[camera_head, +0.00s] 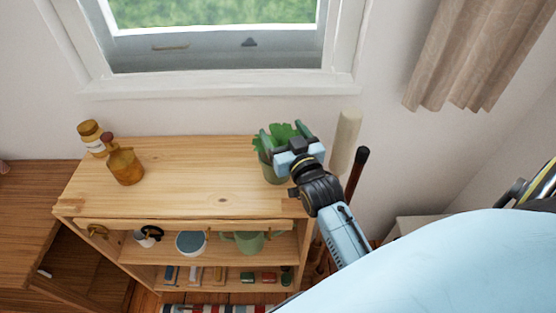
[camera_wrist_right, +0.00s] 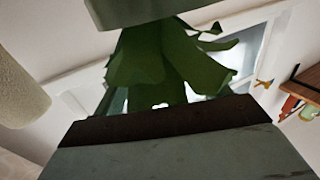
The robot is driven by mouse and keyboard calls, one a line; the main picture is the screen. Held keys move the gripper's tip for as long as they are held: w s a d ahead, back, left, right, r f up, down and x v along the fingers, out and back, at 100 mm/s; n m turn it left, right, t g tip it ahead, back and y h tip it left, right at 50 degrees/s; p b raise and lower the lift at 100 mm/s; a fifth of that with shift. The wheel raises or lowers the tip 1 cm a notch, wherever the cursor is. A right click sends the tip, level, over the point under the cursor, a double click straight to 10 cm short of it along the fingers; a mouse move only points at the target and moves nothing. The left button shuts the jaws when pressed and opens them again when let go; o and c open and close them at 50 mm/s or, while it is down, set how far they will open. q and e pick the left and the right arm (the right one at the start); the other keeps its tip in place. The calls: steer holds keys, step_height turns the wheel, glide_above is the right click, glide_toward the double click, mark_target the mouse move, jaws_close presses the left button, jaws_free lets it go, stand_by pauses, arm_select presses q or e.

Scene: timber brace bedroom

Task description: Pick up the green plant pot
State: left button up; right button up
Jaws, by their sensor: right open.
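The green plant pot (camera_head: 271,172) stands upright on the right end of the wooden shelf top (camera_head: 200,170). Its leafy plant (camera_head: 284,130) rises behind and beside my right gripper (camera_head: 284,137). The gripper is open, over the upper part of the pot at the leaves, and covers some of the pot. In the right wrist view the leaves (camera_wrist_right: 165,70) show between the two fingers of the gripper (camera_wrist_right: 168,62). Whether the fingers touch the pot cannot be told. My left gripper is not in view.
Amber bottles (camera_head: 125,165) stand on the left end of the top. A pale post (camera_head: 345,140) and a dark-tipped stick (camera_head: 357,170) rise just right of the shelf. A bowl (camera_head: 191,244) and green mug (camera_head: 250,242) sit below. The top's middle is clear.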

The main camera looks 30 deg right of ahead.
steer(key=shift+w+d, duration=0.25)
steer(key=shift+w, duration=1)
jaws_close()
steer(key=shift+r, duration=0.2)
